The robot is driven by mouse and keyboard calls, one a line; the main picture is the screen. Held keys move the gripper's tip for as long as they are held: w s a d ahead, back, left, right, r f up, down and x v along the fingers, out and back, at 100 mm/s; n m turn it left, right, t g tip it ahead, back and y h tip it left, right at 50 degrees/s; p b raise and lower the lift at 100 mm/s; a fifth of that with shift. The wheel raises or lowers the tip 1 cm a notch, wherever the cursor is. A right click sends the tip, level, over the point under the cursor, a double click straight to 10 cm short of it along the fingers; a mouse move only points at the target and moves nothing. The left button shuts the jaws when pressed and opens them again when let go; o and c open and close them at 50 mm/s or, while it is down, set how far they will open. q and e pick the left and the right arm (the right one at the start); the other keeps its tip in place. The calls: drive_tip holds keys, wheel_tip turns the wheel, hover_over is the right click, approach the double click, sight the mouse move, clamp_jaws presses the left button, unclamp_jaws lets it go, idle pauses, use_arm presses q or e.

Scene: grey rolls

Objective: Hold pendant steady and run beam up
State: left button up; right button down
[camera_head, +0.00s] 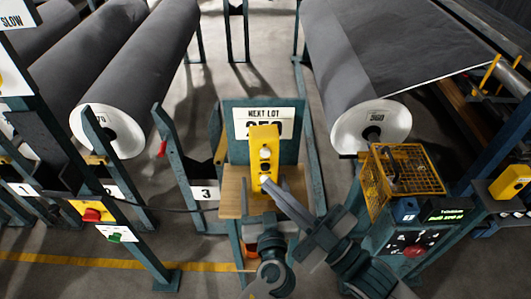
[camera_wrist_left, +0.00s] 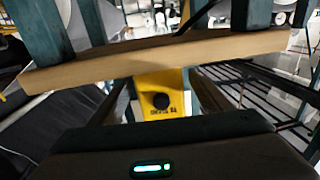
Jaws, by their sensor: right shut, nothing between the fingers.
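The yellow pendant (camera_head: 264,150) with pale round buttons stands upright at the wooden shelf in the head view. Its yellow lower end (camera_wrist_left: 161,98), with a black round part, shows below the shelf board in the left wrist view. My left gripper (camera_wrist_left: 160,92) has a finger on each side of that end, seemingly against its edges.
The wooden shelf (camera_head: 235,205) is narrow, with a "NEXT LOT" sign (camera_head: 243,119) behind. A grey roll (camera_head: 345,65) lies behind at right, more at left. A yellow wire cage (camera_head: 408,178) and control panel (camera_head: 410,244) stand close to my right arm. Teal posts flank the shelf.

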use_arm(q)
drive_tip(key=s+d, duration=0.1)
drive_tip(key=s, duration=1.1)
idle(0.6)
